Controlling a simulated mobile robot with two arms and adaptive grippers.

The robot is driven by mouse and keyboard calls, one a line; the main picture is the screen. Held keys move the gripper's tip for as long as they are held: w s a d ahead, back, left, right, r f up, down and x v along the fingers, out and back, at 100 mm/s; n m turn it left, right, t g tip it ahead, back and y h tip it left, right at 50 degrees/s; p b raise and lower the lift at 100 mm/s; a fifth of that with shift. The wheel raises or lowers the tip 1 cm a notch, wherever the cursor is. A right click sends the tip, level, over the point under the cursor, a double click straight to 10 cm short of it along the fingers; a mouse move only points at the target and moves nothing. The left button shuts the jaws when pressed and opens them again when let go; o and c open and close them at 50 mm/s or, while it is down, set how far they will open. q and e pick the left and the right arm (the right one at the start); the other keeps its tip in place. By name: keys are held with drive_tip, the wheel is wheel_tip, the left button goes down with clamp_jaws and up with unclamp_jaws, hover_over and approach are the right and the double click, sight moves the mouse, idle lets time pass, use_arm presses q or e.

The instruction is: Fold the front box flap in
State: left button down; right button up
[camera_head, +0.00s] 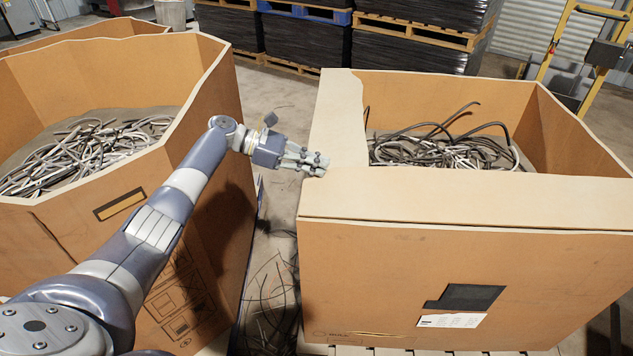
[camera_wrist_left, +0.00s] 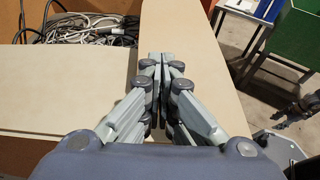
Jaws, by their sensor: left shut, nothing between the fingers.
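The cardboard box on the right (camera_head: 400,280) has an open top. Its pale front flap (camera_head: 460,200) lies roughly flat inward along the front edge, covering the front part of the opening. A pale left flap (camera_head: 338,115) runs along the left side and meets it at the near left corner. My left gripper (camera_head: 322,166) is shut and empty, above or at that corner; I cannot tell if it touches.
Cable scraps (camera_head: 440,145) lie in the right box. Another cardboard box (camera_head: 215,130) with cables (camera_head: 85,155) stands at the left, with a narrow floor gap between. Black stacks on pallets (camera_head: 410,45) and a yellow-framed cart (camera_head: 590,50) stand behind.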

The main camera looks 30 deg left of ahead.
use_arm(q)
drive_tip(key=shift+w+f+b, duration=0.2)
drive_tip(key=shift+f+b, duration=0.1)
drive_tip(key=shift+f, duration=0.45)
drive_tip(key=shift+a+r+p, duration=0.15)
drive_tip(key=shift+r+p, duration=0.45)
drive_tip(key=shift+p, duration=0.05)
drive_tip(key=s+a+r+p, duration=0.1)
drive_tip(key=a+r+p, duration=0.2)
drive_tip(key=r+p, duration=0.3)
drive_tip(key=shift+s+a+r, duration=0.3)
drive_tip(key=shift+s, duration=0.05)
use_arm(e)
wheel_tip(320, 180, up, 6)
drive_tip(key=shift+f, duration=0.1)
drive_tip(key=shift+a, duration=0.1)
